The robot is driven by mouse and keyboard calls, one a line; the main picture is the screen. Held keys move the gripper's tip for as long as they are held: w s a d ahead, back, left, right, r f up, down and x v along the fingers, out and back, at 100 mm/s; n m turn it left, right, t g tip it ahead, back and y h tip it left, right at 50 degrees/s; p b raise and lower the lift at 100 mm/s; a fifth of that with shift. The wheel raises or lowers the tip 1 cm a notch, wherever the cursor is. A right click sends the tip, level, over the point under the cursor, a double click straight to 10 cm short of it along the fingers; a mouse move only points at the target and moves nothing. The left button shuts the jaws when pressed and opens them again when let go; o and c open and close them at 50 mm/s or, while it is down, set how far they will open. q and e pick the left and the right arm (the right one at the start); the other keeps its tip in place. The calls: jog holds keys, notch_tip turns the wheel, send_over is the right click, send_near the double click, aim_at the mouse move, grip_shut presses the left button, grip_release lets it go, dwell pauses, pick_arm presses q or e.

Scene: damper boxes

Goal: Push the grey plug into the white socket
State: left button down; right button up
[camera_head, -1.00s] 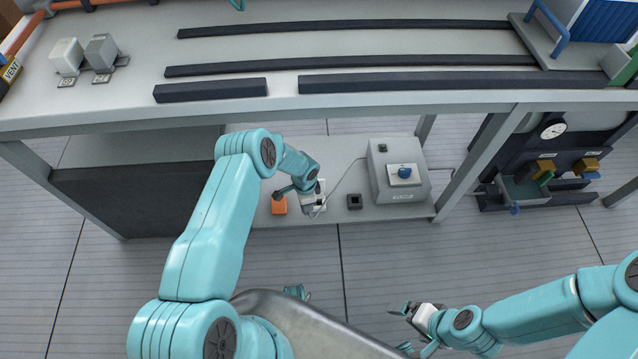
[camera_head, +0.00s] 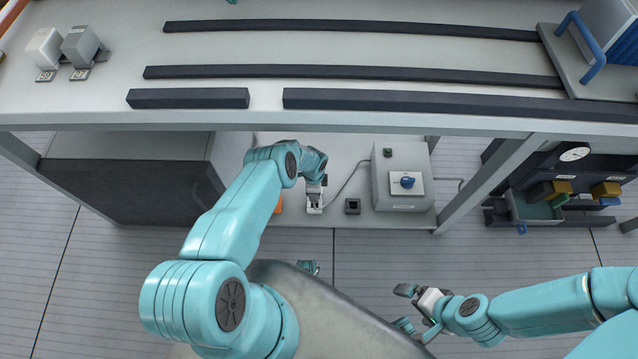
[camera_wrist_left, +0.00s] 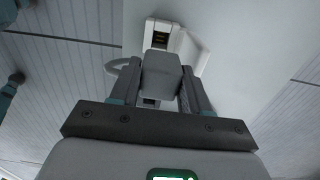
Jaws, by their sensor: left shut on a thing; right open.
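My left gripper (camera_head: 314,198) is low over the shelf under the bench. In the left wrist view it is shut on the grey plug (camera_wrist_left: 162,72), a blocky grey piece between both fingers. The white socket (camera_wrist_left: 188,48) is just beyond the plug, with a dark opening (camera_wrist_left: 160,38) facing the camera. In the head view the white socket (camera_head: 314,209) shows partly beneath the gripper. The plug hides part of the socket, and I cannot tell whether they touch. My right gripper (camera_head: 414,309) is open and empty, over the floor at lower right.
A grey box with a blue knob (camera_head: 407,183) stands right of the socket, with a cable running left from it. A small black block (camera_head: 352,206) lies between. A partly hidden orange piece (camera_head: 278,205) is left of the socket.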

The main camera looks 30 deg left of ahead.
pick_arm(q)
jog(key=shift+w+r, duration=0.1)
jog(key=shift+f, duration=0.2)
notch_tip(320, 180, down, 4)
jog(key=b, duration=0.3)
jog(key=shift+f+b, duration=0.25)
jog(key=shift+b, duration=0.1)
jog(key=shift+f+b, duration=0.55)
jog(key=shift+f, duration=0.25)
jog(key=shift+a, duration=0.1)
jog(key=shift+f+b, duration=1.3)
jog(key=shift+b, duration=0.6)
jog(key=c, duration=0.6)
grip_release()
jog(key=shift+o, duration=0.7)
jog(key=shift+r, duration=0.1)
jog(key=shift+w+a, duration=0.1)
